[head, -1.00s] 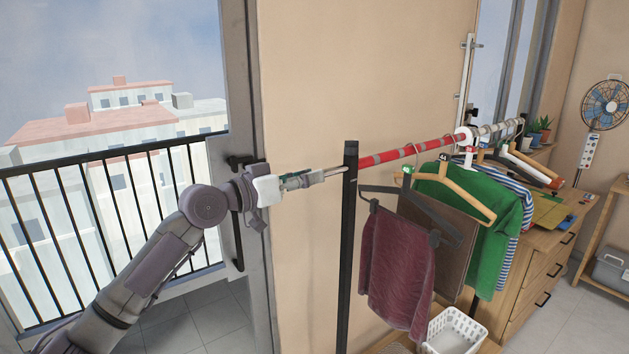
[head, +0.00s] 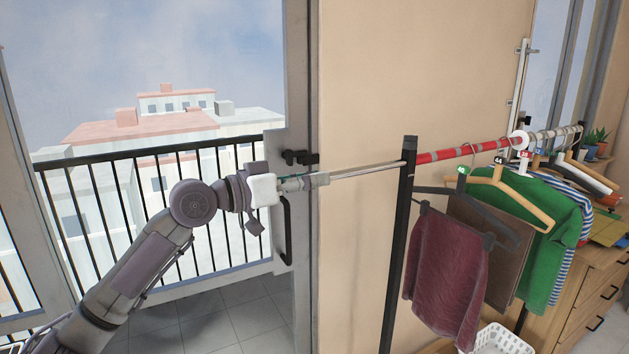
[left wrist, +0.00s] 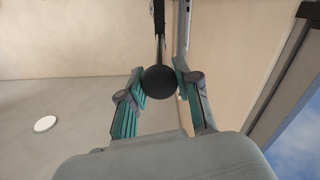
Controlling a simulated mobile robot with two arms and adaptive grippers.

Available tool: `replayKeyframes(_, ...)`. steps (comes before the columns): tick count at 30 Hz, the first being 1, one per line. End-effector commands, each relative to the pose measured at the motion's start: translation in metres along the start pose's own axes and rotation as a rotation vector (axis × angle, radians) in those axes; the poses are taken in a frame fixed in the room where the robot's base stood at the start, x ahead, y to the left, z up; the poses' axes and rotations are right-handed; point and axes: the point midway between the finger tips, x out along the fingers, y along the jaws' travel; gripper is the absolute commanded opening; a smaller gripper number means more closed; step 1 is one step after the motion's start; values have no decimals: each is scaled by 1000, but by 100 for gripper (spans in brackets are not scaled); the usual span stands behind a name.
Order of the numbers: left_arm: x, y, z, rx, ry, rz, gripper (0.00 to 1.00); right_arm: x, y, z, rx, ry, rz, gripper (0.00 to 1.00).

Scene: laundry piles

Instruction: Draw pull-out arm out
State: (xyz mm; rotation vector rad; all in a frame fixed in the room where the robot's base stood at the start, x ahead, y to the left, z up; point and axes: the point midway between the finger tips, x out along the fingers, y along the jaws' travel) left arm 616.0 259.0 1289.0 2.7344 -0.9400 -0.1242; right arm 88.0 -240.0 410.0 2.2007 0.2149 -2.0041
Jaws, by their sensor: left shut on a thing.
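The pull-out arm (head: 368,170) is a thin silvery rod that sticks out to the left from the top of the rack's black post (head: 398,240). My left gripper (head: 318,180) is at its outer end, in front of the door frame. In the left wrist view the left gripper (left wrist: 160,84) is shut with its teal-padded fingers on either side of the arm's dark round end knob (left wrist: 159,81). A good length of rod shows between the gripper and the post. My right gripper is not in view.
Red and white rail (head: 455,152) carries hangers with a maroon cloth (head: 445,270), a brown cloth and a green shirt (head: 540,235). A white basket (head: 495,340) stands below. Behind my left arm are a door handle (head: 300,157) and balcony railing (head: 90,215).

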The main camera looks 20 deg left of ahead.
Motion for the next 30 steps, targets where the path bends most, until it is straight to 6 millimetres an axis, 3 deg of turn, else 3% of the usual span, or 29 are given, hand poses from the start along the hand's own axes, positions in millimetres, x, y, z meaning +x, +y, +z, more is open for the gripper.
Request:
replayKeyframes(1, 0, 0, 2, 0, -6, -1, 36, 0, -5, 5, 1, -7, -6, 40)
replayKeyframes(6, 0, 0, 1, 0, -4, -1, 59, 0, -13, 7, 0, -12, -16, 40)
replayKeyframes(17, -5, -1, 1, -1, -3, -2, 59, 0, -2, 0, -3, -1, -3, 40)
replayKeyframes(30, -82, -2, 3, -4, -7, -4, 59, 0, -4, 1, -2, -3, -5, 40)
